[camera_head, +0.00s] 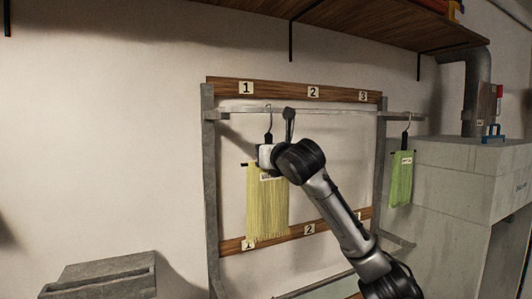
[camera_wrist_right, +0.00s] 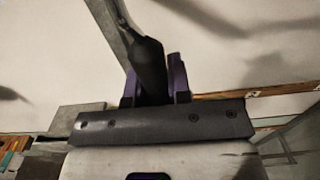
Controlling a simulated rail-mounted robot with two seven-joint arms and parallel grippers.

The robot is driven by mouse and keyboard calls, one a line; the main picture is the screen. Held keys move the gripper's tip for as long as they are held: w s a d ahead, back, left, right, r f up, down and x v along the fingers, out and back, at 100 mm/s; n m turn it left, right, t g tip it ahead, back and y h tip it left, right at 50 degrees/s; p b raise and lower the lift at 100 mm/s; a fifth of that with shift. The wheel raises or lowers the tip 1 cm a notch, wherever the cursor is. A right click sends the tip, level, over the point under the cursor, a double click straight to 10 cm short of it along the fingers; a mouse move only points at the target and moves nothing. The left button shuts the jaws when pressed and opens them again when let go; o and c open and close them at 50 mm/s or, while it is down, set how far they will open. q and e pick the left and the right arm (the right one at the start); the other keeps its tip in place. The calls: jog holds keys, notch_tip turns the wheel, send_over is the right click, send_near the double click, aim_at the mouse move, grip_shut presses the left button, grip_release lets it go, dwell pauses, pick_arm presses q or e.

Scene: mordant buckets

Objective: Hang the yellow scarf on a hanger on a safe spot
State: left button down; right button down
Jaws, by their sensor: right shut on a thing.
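The yellow scarf (camera_head: 266,205) hangs as a fringed, pale yellow cloth from a dark hanger (camera_head: 268,137), below the left part of the rail (camera_head: 330,112). The hanger's hook is level with the rail near label 1; I cannot tell whether it rests on it. My right gripper (camera_head: 266,156) is shut on the hanger's neck just above the scarf. In the right wrist view, the dark hanger neck (camera_wrist_right: 151,72) stands between the purple fingertips of the gripper (camera_wrist_right: 155,80). The scarf is hidden there. My left gripper is not in view.
A green scarf (camera_head: 401,180) hangs on its own hanger at the rail's right end, beside a grey block structure (camera_head: 460,175) and a pipe (camera_head: 478,90). Boards labelled 1, 2, 3 (camera_head: 290,91) top the rack. A wooden shelf (camera_head: 350,22) is overhead. A grey trough (camera_head: 100,277) stands lower left.

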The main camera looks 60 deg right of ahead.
jog(key=c, duration=1)
grip_release()
jog(key=shift+s+a, duration=0.15)
jog(key=shift+s, duration=0.1)
jog(key=shift+b+v, duration=1.8)
jog(key=shift+v, duration=4.85)
